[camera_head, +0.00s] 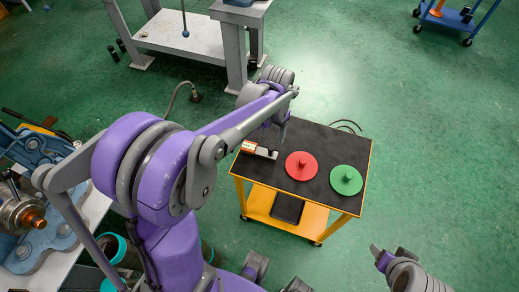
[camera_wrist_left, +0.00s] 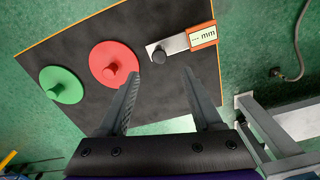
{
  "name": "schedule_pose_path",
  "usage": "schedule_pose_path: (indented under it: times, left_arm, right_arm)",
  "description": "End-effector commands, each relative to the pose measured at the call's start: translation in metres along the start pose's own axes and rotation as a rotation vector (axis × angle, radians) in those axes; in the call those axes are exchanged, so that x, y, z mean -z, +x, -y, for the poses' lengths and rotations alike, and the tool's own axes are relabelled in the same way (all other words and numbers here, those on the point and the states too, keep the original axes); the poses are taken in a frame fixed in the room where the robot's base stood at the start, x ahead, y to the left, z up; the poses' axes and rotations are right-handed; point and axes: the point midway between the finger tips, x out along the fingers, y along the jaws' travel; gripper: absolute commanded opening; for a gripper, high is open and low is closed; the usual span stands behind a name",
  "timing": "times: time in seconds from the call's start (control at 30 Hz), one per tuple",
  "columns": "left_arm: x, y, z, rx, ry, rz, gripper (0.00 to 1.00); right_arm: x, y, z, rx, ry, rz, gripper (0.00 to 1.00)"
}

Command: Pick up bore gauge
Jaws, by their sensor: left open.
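The bore gauge (camera_wrist_left: 177,45) lies on the black top of a small cart. It has a grey body, a dark round knob at one end and an orange-framed display reading "mm" at the other. In the head view the gauge (camera_head: 258,150) is near the cart's left edge, partly close under my left arm. My left gripper (camera_wrist_left: 160,75) is open and empty, with its fingers apart and pointing toward the gauge, the knob end between their lines. Part of my right arm (camera_head: 398,268) shows at the lower right; its finger state is unclear.
A red disc with a knob (camera_head: 301,165) and a green disc with a knob (camera_head: 345,180) sit beside the gauge on the yellow cart (camera_head: 343,220). A dark tray (camera_head: 288,208) is on its lower shelf.

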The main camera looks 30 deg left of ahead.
Motion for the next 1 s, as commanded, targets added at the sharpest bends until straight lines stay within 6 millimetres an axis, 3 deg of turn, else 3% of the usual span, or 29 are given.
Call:
schedule_pose_path:
  times: [0.2,0.37,0.7,1.0]
  left_arm:
    - [0.000,0.034,0.000,0.000,0.000,-0.001,0.67]
    - [-0.001,0.044,-0.001,0.000,0.000,-0.001,0.67]
    - [-0.002,0.089,-0.001,0.000,0.000,-0.002,0.67]
    - [-0.003,0.093,-0.001,0.000,0.000,-0.002,0.65]
  right_arm:
    - [-0.003,0.003,0.000,0.000,0.000,0.002,0.61]
    - [-0.003,0.003,0.000,0.000,0.000,0.002,0.61]
    - [-0.004,0.005,0.000,0.000,0.000,0.003,0.61]
    - [-0.004,0.005,0.000,0.000,0.000,0.003,0.61]
